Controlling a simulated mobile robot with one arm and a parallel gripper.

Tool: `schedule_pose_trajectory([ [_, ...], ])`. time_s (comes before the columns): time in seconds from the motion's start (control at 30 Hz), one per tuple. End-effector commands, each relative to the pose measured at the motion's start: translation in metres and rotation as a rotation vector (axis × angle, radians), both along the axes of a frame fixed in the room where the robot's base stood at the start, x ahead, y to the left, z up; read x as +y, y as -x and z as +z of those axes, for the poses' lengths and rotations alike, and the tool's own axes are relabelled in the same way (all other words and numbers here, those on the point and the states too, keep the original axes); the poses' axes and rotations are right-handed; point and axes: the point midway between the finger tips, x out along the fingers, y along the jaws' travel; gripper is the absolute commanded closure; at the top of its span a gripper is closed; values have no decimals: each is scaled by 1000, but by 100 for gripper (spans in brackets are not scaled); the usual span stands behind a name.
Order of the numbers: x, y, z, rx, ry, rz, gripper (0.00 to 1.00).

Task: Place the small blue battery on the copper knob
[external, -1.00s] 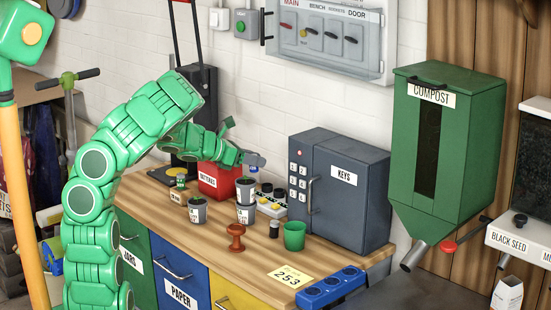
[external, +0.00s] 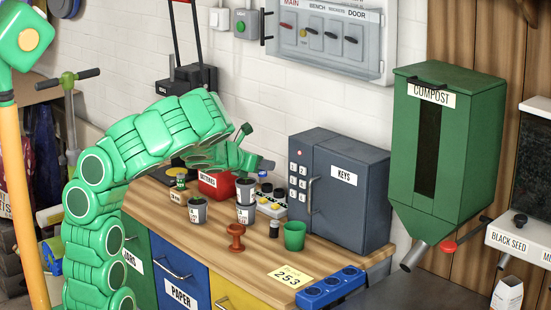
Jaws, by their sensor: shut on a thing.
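A copper-brown knob (external: 236,238) stands upright on the wooden workbench, near its front edge, with nothing on top of it. My gripper (external: 264,167) is up over the back of the bench, behind and to the right of the knob and well above it. It is shut on a small dark-blue thing that looks like the small blue battery (external: 262,174), which hangs just below the fingertips. The battery is tiny in this view and partly covered by the gripper, so its tilt is hard to tell.
Two labelled pots (external: 198,212) stand behind the knob. A dark small jar (external: 274,229) and green cup (external: 294,236) stand to its right. The bench front right is mostly clear.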

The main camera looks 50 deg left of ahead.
Motion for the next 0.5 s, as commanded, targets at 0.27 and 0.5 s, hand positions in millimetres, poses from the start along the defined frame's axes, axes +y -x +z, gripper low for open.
schedule_pose_trajectory([
  [0.27,-8,4,0,4,-4,104,100],
  [0.5,-12,7,0,6,-2,164,100],
])
